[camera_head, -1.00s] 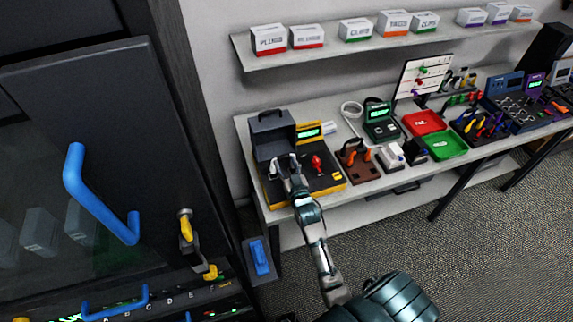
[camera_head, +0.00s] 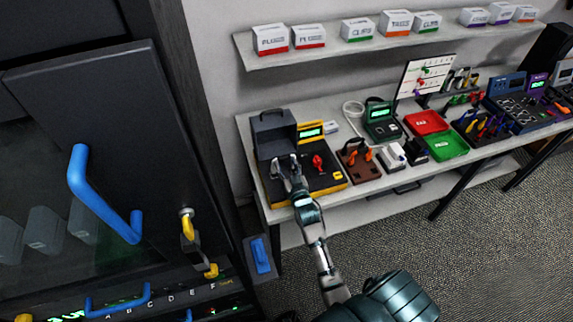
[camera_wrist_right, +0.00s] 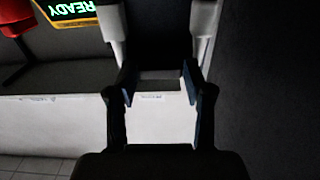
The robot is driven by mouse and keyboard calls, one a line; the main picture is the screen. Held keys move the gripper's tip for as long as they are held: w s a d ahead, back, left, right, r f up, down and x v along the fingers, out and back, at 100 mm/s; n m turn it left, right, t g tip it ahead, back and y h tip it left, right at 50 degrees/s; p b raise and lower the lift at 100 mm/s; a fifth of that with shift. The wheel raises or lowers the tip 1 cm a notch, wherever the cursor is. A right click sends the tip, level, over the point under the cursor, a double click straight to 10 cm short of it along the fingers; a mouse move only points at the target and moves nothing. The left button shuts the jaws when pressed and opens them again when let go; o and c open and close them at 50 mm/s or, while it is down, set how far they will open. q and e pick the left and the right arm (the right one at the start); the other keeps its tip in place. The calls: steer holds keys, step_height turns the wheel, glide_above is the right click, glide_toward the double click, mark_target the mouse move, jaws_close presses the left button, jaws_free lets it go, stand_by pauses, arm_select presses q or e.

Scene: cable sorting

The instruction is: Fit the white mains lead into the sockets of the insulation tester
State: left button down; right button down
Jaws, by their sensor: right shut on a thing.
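The insulation tester appears to be the black panel with a yellow edge (camera_head: 326,190) at the left end of the bench, with a yellow unit (camera_head: 310,131) and lit green display behind it. In the right wrist view that display (camera_wrist_right: 75,8) reads READY. My right gripper (camera_head: 287,177) is low over the panel's left part, shut on a dark piece with white sides (camera_wrist_right: 205,25). This seems to be the white mains lead, but the head view shows it too small to be sure. Its lower end and the sockets are hidden. My left gripper is not in view.
A dark cabinet fills the left.

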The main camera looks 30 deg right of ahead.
steer(key=shift+d+f, duration=0.1)
steer(key=shift+f, duration=0.4)
stand_by(0.6)
steer(key=shift+f, duration=0.1)
stand_by(0.5)
steer(key=shift+c, duration=1.8)
jaws_free()
steer(key=o, duration=0.4)
steer(key=shift+c, duration=0.2)
steer(key=shift+p, duration=0.3)
step_height(320, 180, up, 8)
steer(key=p, duration=0.8)
